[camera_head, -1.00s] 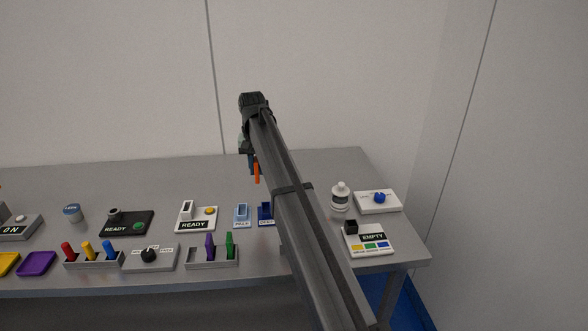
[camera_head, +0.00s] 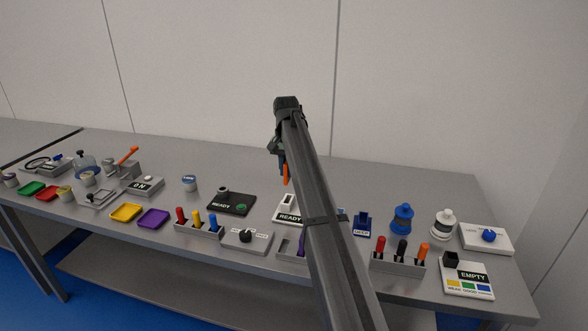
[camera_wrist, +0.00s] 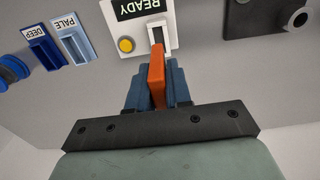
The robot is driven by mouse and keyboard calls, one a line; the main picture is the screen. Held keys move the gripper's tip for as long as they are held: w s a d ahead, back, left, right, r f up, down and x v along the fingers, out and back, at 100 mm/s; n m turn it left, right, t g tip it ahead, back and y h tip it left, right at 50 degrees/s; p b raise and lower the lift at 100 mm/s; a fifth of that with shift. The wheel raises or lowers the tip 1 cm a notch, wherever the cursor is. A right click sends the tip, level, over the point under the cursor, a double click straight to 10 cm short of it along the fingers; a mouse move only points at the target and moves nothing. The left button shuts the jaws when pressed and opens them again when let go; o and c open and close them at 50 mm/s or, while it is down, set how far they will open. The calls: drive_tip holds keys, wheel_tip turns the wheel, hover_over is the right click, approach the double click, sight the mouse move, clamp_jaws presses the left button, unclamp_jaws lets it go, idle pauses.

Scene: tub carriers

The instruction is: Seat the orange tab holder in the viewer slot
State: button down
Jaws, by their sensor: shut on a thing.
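The orange tab holder (camera_wrist: 157,78) is held between the blue fingers of my gripper (camera_wrist: 158,92) in the wrist view. In the head view it hangs as an orange strip (camera_head: 286,176) below my gripper (camera_head: 283,160), above the table. A white READY unit (camera_wrist: 128,32) with a yellow button and a raised slotted block (camera_wrist: 164,32) lies just past the holder's tip in the wrist view. Whether the tip touches that block I cannot tell. In the head view my arm hides part of this white unit (camera_head: 287,209). No label marks which unit is the viewer.
A black READY unit (camera_head: 231,203) stands left of the white one. The DEEP (camera_head: 363,224) and PALE (camera_wrist: 75,45) blue slot blocks stand beside it. A rack (camera_head: 398,265) with red, black and orange handles and an EMPTY unit (camera_head: 467,278) are at right. Bare table lies behind.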

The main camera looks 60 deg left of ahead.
sight(287, 183)
drive_tip(key=shift+f, duration=0.15)
drive_tip(key=shift+f, duration=2.75)
drive_tip(key=shift+f, duration=1.9)
drive_tip(key=c, duration=1)
unclamp_jaws()
drive_tip(key=shift+d, duration=0.15)
drive_tip(key=shift+f, duration=0.1)
drive_tip(key=shift+w, duration=0.1)
wheel_tip(287, 183, up, 14)
drive_tip(key=shift+r, duration=0.1)
